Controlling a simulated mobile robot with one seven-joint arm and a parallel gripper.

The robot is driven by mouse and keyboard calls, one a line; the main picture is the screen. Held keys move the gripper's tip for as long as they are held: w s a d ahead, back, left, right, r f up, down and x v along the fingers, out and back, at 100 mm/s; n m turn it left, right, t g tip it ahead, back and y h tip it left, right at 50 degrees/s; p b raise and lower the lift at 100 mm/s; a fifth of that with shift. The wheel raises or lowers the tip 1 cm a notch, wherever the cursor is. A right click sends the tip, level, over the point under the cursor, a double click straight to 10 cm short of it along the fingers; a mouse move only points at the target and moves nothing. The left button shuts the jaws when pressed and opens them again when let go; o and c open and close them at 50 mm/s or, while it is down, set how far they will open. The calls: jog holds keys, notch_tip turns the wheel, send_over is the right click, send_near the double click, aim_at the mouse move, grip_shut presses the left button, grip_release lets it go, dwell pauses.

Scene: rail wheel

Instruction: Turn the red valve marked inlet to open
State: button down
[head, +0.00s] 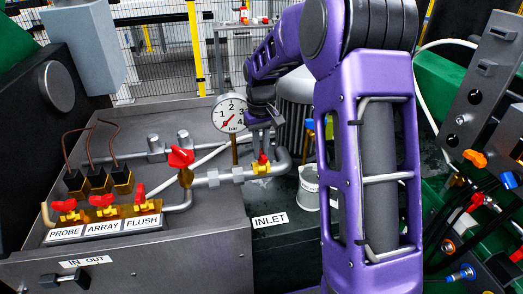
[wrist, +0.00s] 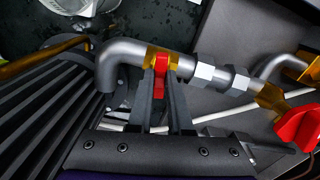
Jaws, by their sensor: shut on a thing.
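The red inlet valve handle (wrist: 159,73) sits on a brass valve body (wrist: 149,56) in a grey pipe (wrist: 122,50). In the wrist view the handle points across the pipe, towards my gripper. My gripper (wrist: 161,98) has one finger on each side of the handle and is shut on it. In the head view the handle (head: 263,158) shows small below my gripper (head: 260,140), partly hidden by the fingers. The white INLET label (head: 270,219) is on the dark surface below this valve.
Another larger red valve (head: 181,158) is to the left on the same pipe run; it also shows in the wrist view (wrist: 298,126). A pressure gauge (head: 230,114) stands close beside my wrist. Several small red valves (head: 103,201) line the PROBE, ARRAY and FLUSH labels. A white bucket (head: 308,190) stands right of the pipe.

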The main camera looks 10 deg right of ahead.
jog(key=shift+n+p, duration=0.3)
jog(key=shift+n, duration=0.9)
jog(key=shift+r+n+p, duration=0.2)
jog(key=shift+n+p, duration=0.4)
jog(key=shift+n, duration=0.3)
jog(key=n+p, duration=0.1)
jog(key=n, duration=0.1)
jog(key=shift+f+n, duration=0.15)
jog(key=shift+n, duration=0.25)
